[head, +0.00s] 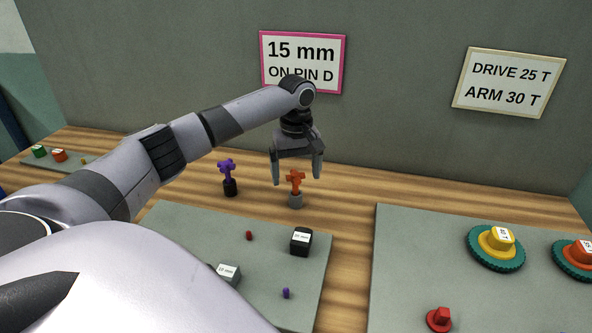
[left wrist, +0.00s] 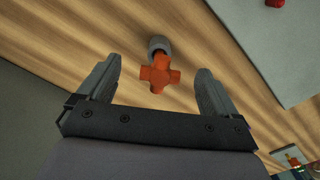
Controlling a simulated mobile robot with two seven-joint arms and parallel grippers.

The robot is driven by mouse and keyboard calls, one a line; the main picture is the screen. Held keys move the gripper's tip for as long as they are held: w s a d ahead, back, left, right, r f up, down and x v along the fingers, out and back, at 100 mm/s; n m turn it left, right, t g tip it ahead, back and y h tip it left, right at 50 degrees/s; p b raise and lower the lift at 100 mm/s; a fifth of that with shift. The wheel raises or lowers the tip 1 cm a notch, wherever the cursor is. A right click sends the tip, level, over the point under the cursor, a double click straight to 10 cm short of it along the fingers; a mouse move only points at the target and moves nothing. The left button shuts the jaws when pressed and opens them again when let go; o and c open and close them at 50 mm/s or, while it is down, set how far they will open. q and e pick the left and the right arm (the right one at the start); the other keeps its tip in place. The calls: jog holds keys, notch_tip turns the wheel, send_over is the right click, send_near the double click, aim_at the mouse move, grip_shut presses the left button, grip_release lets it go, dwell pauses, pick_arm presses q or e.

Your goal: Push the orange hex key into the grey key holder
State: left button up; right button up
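The orange hex key (head: 295,178) stands upright at the grey key holder (head: 295,201) on the wooden table. Its cross-shaped head shows in the left wrist view (left wrist: 160,74), with part of the grey holder (left wrist: 158,44) behind it. How deep the key sits in the holder cannot be told. My left gripper (head: 297,180) is open and points down, its fingers apart on either side of the key's head, touching nothing that I can see. In the left wrist view the head lies between the two fingers (left wrist: 158,88). My right gripper is not in view.
A purple key (head: 227,168) stands in a black holder (head: 230,188) to the left. A grey mat (head: 190,222) in front bears a black block (head: 301,242) and a grey block (head: 229,273). Another mat (head: 400,250) at the right bears teal gears (head: 484,256). A wall with signs stands behind.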

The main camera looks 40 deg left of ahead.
pick_arm(q)
jog(key=shift+r, duration=3.55)
